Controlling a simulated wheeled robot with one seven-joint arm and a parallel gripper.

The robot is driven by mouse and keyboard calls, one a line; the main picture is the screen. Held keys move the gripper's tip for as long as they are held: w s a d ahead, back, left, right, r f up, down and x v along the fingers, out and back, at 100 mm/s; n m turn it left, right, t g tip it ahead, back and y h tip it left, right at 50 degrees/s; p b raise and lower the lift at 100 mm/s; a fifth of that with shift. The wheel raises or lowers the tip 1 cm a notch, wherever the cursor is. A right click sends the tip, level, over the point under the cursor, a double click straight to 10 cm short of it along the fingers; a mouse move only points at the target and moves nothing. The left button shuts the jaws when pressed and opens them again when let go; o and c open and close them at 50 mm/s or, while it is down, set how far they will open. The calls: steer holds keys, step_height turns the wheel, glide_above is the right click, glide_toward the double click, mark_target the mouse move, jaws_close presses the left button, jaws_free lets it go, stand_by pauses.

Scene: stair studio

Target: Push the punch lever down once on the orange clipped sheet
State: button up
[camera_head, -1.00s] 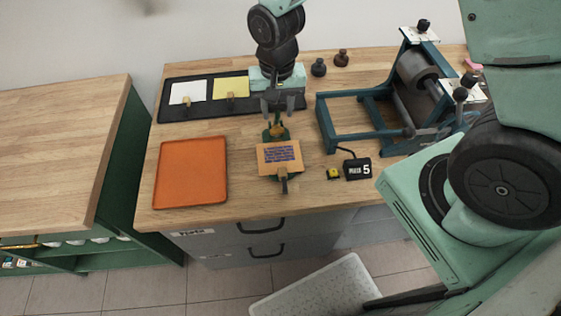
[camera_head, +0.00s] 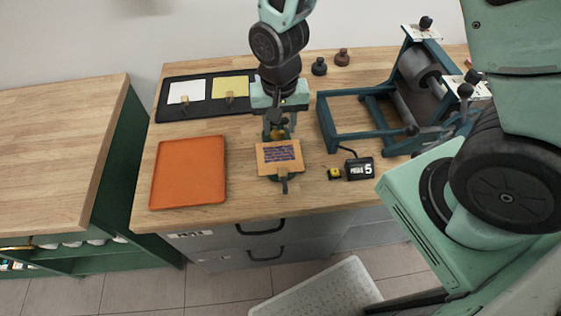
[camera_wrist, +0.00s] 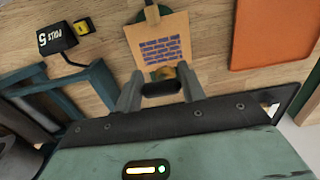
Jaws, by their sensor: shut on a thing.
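The sheet also shows in the wrist view (camera_wrist: 172,29). My gripper (camera_head: 278,116) is over the back of the punch. In the wrist view, my gripper (camera_wrist: 162,90) is shut on the dark end of the punch lever (camera_wrist: 162,88), which spans between the fingers. The brass-coloured part of the punch (camera_wrist: 164,72) shows just beyond it. The lever is mostly hidden in the head view.
An orange tray (camera_head: 188,172) lies left of the punch. A black board (camera_head: 170,110) with white and yellow clipped sheets is behind. A small black counter (camera_head: 360,169) reading 5 and a blue roller press (camera_head: 330,130) stand to the right.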

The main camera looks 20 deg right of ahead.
mark_target(282, 169)
steer(key=shift+s+a+f+b, duration=0.25)
steer(key=shift+s+f+b, duration=0.35)
steer(key=shift+s+f, duration=0.15)
steer(key=shift+s+a+f+b, duration=0.2)
steer(key=shift+s+f+b, duration=0.4)
steer(key=shift+f, duration=0.15)
steer(key=shift+s+a+f+b, duration=0.1)
steer(key=shift+s+f+b, duration=0.15)
steer(key=shift+f+b, duration=0.15)
steer(key=shift+s+a+f+b, duration=0.1)
steer(key=shift+s+f+b, duration=0.2)
steer(key=shift+f, duration=0.2)
steer(key=shift+s+a+f+b, duration=0.1)
steer(key=shift+s+f+b, duration=0.15)
steer(key=shift+f+b, duration=0.3)
steer(key=shift+s+f+b, duration=0.2)
steer(key=shift+f+b, duration=0.1)
steer(key=shift+f, duration=0.35)
steer(key=shift+f+b, duration=0.45)
steer(key=shift+f, duration=0.05)
steer(key=shift+w+r+p, duration=0.1)
steer(key=shift+r+p, duration=0.15)
steer(key=shift+p, duration=0.05)
steer(key=shift+r+p, duration=0.35)
steer(key=o, duration=1.6)
steer(key=shift+c, duration=0.2)
